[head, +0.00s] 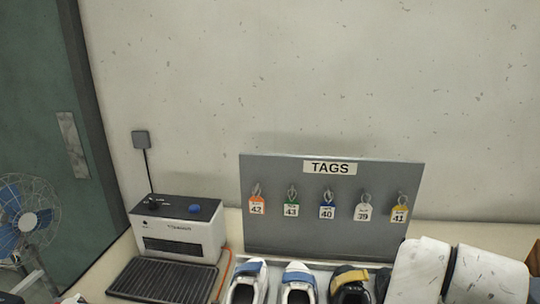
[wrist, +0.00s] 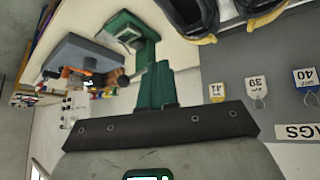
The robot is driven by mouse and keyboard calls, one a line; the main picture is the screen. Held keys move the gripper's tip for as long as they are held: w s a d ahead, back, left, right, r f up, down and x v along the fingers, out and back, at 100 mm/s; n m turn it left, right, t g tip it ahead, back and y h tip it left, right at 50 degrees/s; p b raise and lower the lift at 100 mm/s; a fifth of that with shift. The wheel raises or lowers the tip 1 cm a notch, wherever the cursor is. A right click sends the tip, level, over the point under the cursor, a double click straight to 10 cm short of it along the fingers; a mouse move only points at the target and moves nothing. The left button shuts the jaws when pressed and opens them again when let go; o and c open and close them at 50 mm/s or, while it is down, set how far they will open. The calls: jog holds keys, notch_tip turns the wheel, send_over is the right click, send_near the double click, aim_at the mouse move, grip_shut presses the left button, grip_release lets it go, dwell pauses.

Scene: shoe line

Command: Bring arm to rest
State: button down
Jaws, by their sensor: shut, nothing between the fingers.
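My gripper (wrist: 157,80) shows in the wrist view, with green fingers together at the middle of a dark bolted bar. Nothing is seen held between them. The fingers point up in the picture, over the bench area. In the head view the gripper is not visible; worn white links of my own arm stand at the lower right.
A grey TAGS board (head: 335,236) with several hanging tags stands against the wall. A white machine (head: 180,238) and a dark ridged mat (head: 165,279) are left of several shoes (head: 298,279). A blue fan (head: 25,220) is far left. A grey-blue bin (wrist: 85,55) shows in the wrist view.

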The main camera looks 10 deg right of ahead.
jog(key=s+f+n+y, duration=0.1)
jog(key=s+f+n, duration=0.45)
jog(key=f, duration=0.65)
jog(key=s+a+f+n+g+y+b, duration=0.1)
jog(key=s+a+f+n+g+y, duration=0.1)
jog(key=s+a+f, duration=1)
jog(key=s+f+g+y, duration=0.1)
jog(key=s+f+y, duration=0.1)
jog(key=s, duration=0.1)
jog(key=shift+s+y, duration=0.15)
jog(key=shift+y, duration=0.25)
